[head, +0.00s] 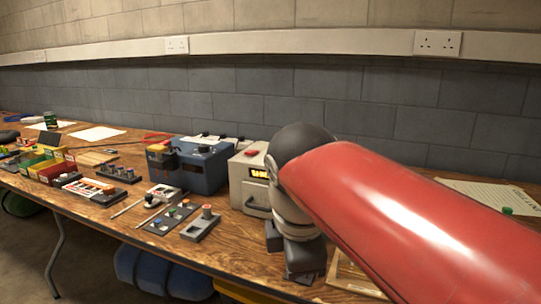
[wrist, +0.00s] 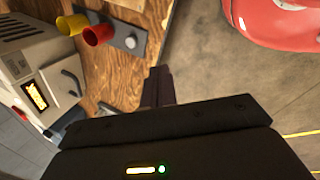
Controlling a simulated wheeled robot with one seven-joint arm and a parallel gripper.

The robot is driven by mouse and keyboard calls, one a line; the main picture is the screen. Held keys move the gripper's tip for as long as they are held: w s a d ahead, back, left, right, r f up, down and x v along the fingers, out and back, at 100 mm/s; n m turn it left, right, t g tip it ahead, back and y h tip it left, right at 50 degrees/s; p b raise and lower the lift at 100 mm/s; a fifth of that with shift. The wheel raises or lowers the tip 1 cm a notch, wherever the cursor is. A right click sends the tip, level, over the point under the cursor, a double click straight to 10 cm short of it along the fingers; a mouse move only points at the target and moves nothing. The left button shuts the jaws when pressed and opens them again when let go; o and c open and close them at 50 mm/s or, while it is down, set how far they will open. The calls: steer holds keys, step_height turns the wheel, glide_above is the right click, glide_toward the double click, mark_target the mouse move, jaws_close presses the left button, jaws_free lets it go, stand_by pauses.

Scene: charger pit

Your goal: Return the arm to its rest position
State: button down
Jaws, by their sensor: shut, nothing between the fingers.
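My red arm (head: 390,215) reaches across the right half of the head view and hides part of the table behind it. My gripper (head: 303,272) hangs below the arm's dark joint, pointing down at the front part of the table beside the beige box. In the wrist view my gripper (wrist: 159,85) shows dark fingers closed together with nothing between them. They show against the table edge and the floor. My red base (wrist: 280,20) is at the top right of the wrist view.
A beige box with a lit display (head: 247,180) and a blue unit (head: 200,165) stand left of my gripper. A grey block with a red knob (head: 202,223) lies in front. Coloured bins (head: 50,172) stand farther left. A wall trunking (head: 290,41) runs behind. Open floor (wrist: 245,85) lies beyond the table edge.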

steer(key=s+d+f+m+t, duration=0.1)
steer(key=s+d+f+m, duration=0.2)
steer(key=m, duration=0.6)
steer(key=s+d+f+m+t, duration=0.1)
steer(key=s+d+f+m, duration=0.3)
steer(key=d+f+m, duration=0.4)
steer(key=shift+s+f+m, duration=0.3)
steer(key=shift+f+m, duration=0.45)
steer(key=shift+m, duration=0.35)
